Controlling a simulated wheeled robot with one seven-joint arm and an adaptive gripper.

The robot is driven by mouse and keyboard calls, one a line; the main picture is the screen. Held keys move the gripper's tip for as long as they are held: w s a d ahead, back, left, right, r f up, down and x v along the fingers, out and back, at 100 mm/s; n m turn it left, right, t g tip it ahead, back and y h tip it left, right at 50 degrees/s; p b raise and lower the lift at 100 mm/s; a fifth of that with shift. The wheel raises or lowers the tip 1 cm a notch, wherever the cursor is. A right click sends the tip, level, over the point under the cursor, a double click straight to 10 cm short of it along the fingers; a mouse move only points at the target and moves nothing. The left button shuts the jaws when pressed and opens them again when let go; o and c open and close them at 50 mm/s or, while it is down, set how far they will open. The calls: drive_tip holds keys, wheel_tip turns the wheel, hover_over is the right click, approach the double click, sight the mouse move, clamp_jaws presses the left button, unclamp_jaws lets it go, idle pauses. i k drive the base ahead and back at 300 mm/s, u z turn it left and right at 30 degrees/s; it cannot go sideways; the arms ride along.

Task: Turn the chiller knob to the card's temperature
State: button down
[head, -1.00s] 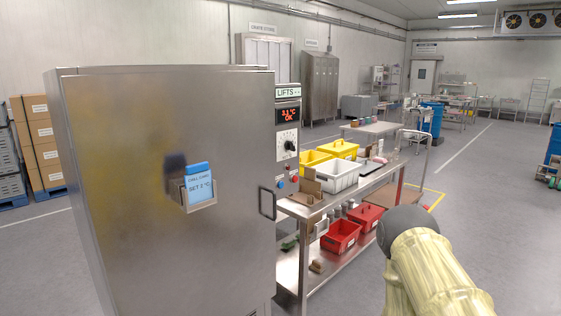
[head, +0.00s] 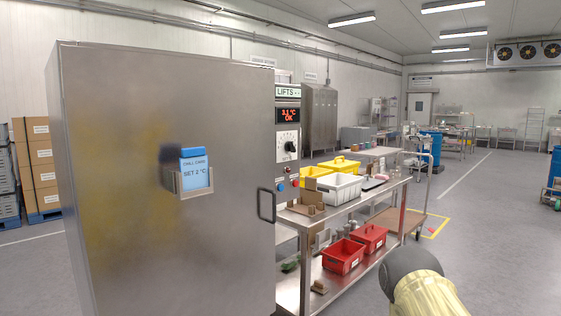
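The chiller (head: 150,220) is a tall steel cabinet filling the left half of the head view. On the narrow panel at the door's right, a red display (head: 288,116) shows "3.1 °C OK". Below it is the black chiller knob (head: 290,146) on a white dial plate; its exact pointer setting is too small to read. My arm shows at the bottom right, but my gripper is out of view.
A door handle (head: 267,206) sticks out below the panel, near a red and a blue button. A steel trolley (head: 310,222) with white, yellow and red bins stands right of the chiller. Open floor (head: 490,235) lies at the right.

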sight(289, 146)
drive_tip(key=k, duration=0.6)
drive_tip(key=u, duration=0.5)
drive_tip(key=i, duration=1.2)
drive_tip(key=z, duration=0.25)
